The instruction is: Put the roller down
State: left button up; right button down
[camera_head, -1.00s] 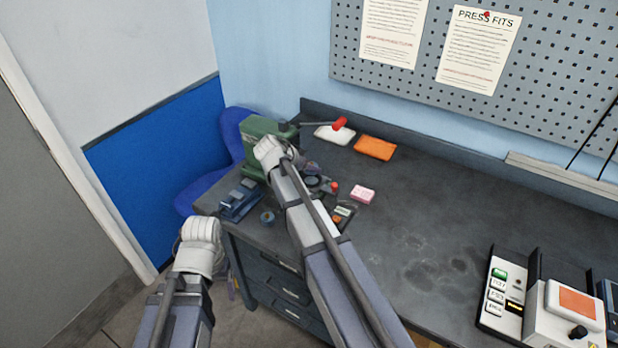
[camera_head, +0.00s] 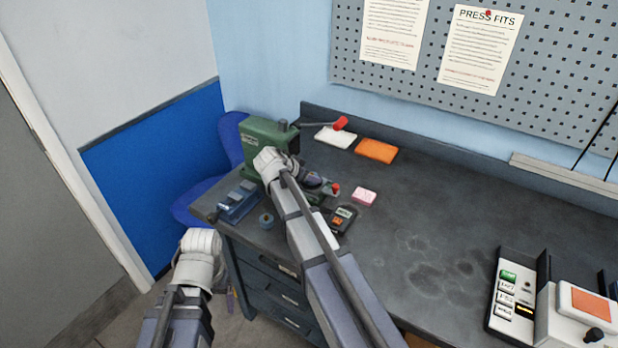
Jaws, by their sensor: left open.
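My arm covers part of this spot. I cannot make out the roller for sure; dark parts around the gripper blend together. The other arm ends in a white joint at lower left, and its gripper cannot be made out.
The dark bench (camera_head: 400,215) is clear in the middle. A pink block (camera_head: 364,196), a handheld meter (camera_head: 343,218), an orange pad (camera_head: 376,151), a white pad (camera_head: 336,138) and a blue device (camera_head: 238,201) lie around the gripper. A control box (camera_head: 513,295) stands at lower right.

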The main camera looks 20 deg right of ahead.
jog(key=shift+s+a+f, duration=0.15)
jog(key=shift+s+f, duration=0.1)
jog(key=shift+f, duration=0.1)
jog(key=c, duration=0.5)
grip_release()
jog(key=shift+o, duration=1)
jog(key=shift+r+p, duration=0.25)
jog(key=shift+p, duration=0.05)
jog(key=shift+a+r+p, duration=0.25)
jog(key=shift+r+p, duration=0.65)
jog(key=shift+p, duration=0.3)
jog(key=p+v, duration=0.6)
jog(key=v, duration=0.3)
jog(key=s+a+f+n+g+y, duration=0.2)
jog(key=s+a+n, duration=0.6)
jog(key=s, duration=0.4)
jog(key=s+a+f+n+g+y, duration=0.2)
jog(key=s+a+n, duration=0.6)
jog(key=s, duration=0.4)
jog(key=f+y+p, duration=0.1)
jog(key=y, duration=0.1)
jog(key=shift+s+a+f+g+y, duration=0.2)
jog(key=shift+s+a+g+y, duration=0.1)
jog(key=shift+s+y, duration=0.1)
